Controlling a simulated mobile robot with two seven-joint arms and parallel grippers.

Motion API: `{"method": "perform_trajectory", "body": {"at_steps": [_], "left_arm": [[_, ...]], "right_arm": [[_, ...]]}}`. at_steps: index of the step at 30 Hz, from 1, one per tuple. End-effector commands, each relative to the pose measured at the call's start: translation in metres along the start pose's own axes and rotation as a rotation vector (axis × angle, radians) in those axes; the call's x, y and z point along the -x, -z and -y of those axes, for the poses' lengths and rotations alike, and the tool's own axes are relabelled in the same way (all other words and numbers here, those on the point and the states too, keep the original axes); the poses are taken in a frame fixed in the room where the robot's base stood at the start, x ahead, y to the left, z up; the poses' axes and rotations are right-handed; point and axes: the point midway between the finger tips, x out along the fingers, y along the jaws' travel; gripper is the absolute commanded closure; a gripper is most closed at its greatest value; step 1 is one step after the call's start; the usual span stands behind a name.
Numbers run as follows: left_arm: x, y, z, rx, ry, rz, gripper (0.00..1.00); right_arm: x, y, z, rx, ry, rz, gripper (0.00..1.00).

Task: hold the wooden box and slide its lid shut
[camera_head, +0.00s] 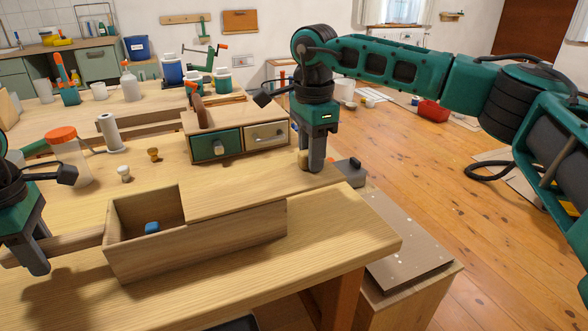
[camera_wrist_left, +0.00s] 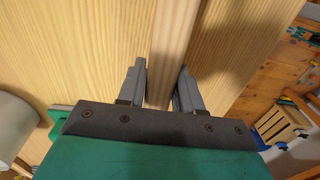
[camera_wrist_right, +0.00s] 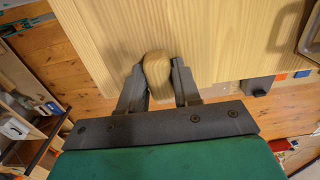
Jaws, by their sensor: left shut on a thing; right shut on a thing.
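The light wooden box (camera_head: 215,248) stands on the workbench. Its left part is open and shows a small blue object (camera_head: 152,227) inside. The lid (camera_head: 232,204) covers the right part; its outline blends into the bench top. My left gripper (camera_head: 38,262) is left of the box, shut on a wooden bar (camera_head: 75,243) that reaches the box's left end. The bar also shows between the fingers in the left wrist view (camera_wrist_left: 166,50). My right gripper (camera_head: 311,163) is shut on a rounded wooden knob (camera_wrist_right: 157,72). How the knob joins the lid is unclear.
A small drawer unit (camera_head: 240,140) stands behind the box, close to my right gripper. A jar with an orange lid (camera_head: 68,158) and two small knob-like pieces (camera_head: 124,173) stand behind left. The bench's front edge (camera_head: 300,262) is close to the box; the bench in front is bare.

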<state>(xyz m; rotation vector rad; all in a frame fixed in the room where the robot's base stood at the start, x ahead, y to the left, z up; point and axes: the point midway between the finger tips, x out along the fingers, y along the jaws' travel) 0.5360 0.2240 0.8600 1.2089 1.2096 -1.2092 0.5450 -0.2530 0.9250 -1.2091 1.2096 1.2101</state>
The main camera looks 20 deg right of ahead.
Motion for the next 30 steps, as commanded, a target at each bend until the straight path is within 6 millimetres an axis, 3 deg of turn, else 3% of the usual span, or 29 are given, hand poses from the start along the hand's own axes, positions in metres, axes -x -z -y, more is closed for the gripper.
{"method": "perform_trajectory", "body": {"at_steps": [30], "left_arm": [[0.001, -0.001, 0.000, -0.005, 0.000, 0.002, 0.92]], "right_arm": [[0.001, -0.042, 0.000, 0.000, 0.003, 0.002, 0.90]]}}
